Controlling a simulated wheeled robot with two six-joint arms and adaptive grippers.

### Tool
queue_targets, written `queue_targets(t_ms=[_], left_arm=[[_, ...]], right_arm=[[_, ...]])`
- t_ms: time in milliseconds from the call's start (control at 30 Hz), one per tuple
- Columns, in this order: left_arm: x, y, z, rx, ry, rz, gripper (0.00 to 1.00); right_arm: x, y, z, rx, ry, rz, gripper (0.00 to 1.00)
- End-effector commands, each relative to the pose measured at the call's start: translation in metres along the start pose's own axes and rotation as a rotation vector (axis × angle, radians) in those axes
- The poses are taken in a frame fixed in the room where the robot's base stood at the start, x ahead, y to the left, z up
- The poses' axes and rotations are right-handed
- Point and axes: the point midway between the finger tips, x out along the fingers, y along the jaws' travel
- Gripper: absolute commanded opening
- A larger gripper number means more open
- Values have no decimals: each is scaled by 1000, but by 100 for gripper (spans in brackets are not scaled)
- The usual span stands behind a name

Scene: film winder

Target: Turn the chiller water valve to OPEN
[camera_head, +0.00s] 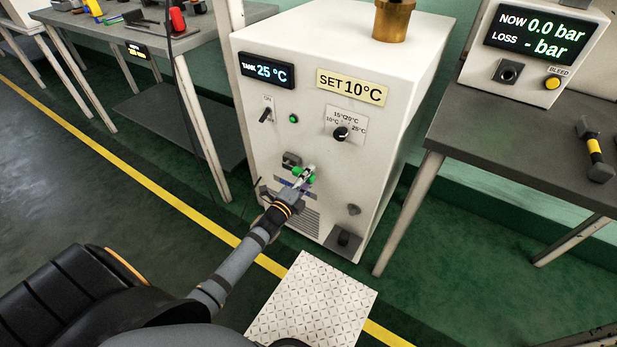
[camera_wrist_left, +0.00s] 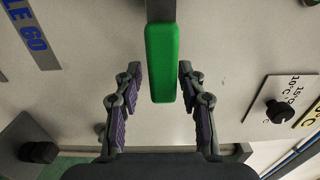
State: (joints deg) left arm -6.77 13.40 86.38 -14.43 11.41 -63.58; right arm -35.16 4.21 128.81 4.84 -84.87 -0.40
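The chiller (camera_head: 290,50) is a white box in the middle of the head view. Its green valve handle (camera_head: 311,179) sits low on the front, partly hidden by my left gripper (camera_head: 299,184). In the left wrist view the green handle (camera_wrist_left: 161,62) is a long bar on a grey stem, lying between the fingers of my left gripper (camera_wrist_left: 159,88). The fingers are open, with a gap on each side of the handle. The OPEN marking cannot be read. My right gripper is not in view.
The chiller front also carries a tank display (camera_head: 266,71) reading 25 °C, a switch (camera_head: 265,115) and a temperature dial (camera_head: 340,133). A grey bench (camera_head: 480,130) stands right, another bench (camera_head: 150,42) left. A white tread plate (camera_head: 312,300) lies on the floor before the chiller.

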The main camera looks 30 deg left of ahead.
Motion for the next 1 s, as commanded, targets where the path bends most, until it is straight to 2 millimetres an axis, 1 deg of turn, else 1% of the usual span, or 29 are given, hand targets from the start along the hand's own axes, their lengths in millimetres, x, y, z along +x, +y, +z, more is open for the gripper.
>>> queue_targets(t_ms=[267,367,467,700,800,900,1000], left_arm=[[0,-1,0,-2,0,-3,47],[-6,0,0,-4,0,-1,47],[-22,0,0,-3,1,0,47],[-80,0,0,-2,3,2,47],[-99,0,-1,-2,2,2,47],[-112,0,0,-1,2,0,47],[-119,0,0,-1,1,-1,47]], right_arm=[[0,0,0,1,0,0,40],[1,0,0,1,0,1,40],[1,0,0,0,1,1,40],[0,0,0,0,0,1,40],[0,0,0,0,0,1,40],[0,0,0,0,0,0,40],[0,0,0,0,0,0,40]])
